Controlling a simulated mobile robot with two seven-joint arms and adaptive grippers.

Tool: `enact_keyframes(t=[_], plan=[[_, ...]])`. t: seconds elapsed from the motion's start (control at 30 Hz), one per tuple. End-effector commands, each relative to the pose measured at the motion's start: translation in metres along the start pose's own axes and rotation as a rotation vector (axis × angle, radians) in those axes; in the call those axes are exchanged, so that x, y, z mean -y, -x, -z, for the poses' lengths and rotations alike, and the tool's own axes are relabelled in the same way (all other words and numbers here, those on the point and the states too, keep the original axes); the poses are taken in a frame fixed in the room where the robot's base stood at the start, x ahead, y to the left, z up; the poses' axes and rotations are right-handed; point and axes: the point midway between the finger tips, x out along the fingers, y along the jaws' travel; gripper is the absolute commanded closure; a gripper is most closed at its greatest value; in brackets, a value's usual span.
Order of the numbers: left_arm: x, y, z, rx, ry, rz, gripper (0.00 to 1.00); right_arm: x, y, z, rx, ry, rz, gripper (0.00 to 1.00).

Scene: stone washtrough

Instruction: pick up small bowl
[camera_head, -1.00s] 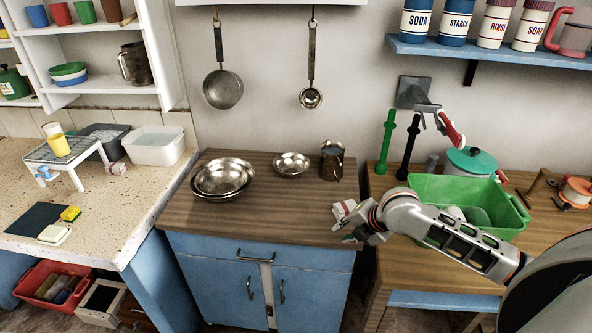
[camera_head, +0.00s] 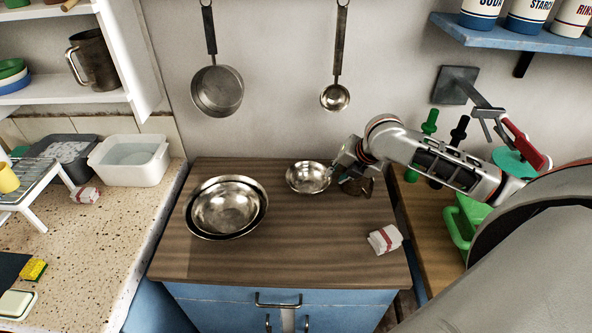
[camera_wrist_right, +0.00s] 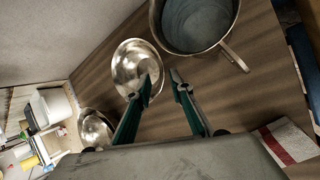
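The small bowl (camera_head: 308,174), shiny metal, sits upright on the wooden counter near the wall. In the right wrist view the small bowl (camera_wrist_right: 132,62) lies ahead and slightly left. My right gripper (camera_head: 338,174) is at the bowl's right side, low over the counter. In the right wrist view its green-edged fingers (camera_wrist_right: 162,82) are apart with nothing between them. The left fingertip overlaps the bowl's near rim; I cannot tell whether it touches. My left gripper is in neither current view.
Larger nested metal bowls (camera_head: 228,208) stand left of the small bowl. A metal mug (camera_head: 358,188) stands close by, partly hidden by my right gripper; it also shows in the wrist view (camera_wrist_right: 193,25). A folded cloth (camera_head: 384,239) lies front right. The counter's front middle is clear.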

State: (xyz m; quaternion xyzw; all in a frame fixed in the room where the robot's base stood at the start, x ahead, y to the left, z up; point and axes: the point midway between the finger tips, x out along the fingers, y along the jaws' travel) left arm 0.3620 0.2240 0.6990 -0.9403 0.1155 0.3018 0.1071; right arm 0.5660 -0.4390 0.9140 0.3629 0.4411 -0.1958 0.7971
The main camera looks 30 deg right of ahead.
Motion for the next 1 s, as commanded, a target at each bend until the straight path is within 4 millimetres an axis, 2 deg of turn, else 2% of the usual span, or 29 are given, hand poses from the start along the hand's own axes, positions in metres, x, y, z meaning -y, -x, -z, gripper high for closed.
enact_keyframes(t=[0.17, 0.47, 0.63, 0.73, 1.0], plan=[[-0.002, 0.003, -0.007, 0.012, -0.002, -0.005, 0.60, 0.000, -0.007, 0.001, -0.002, -0.002, 0.000, 0.78], [-0.006, 0.005, -0.013, 0.023, 0.000, -0.009, 0.60, 0.001, -0.036, 0.005, -0.003, -0.003, -0.001, 0.78], [-0.006, 0.005, -0.013, 0.022, 0.002, -0.009, 0.60, 0.003, -0.059, 0.013, -0.003, -0.004, 0.000, 0.78], [-0.006, 0.005, -0.011, 0.021, 0.005, -0.008, 0.60, 0.003, -0.071, 0.010, -0.001, -0.004, -0.001, 0.78], [-0.004, 0.002, -0.004, 0.011, 0.011, -0.002, 0.60, 0.003, -0.078, 0.010, 0.000, 0.000, 0.000, 0.78]])
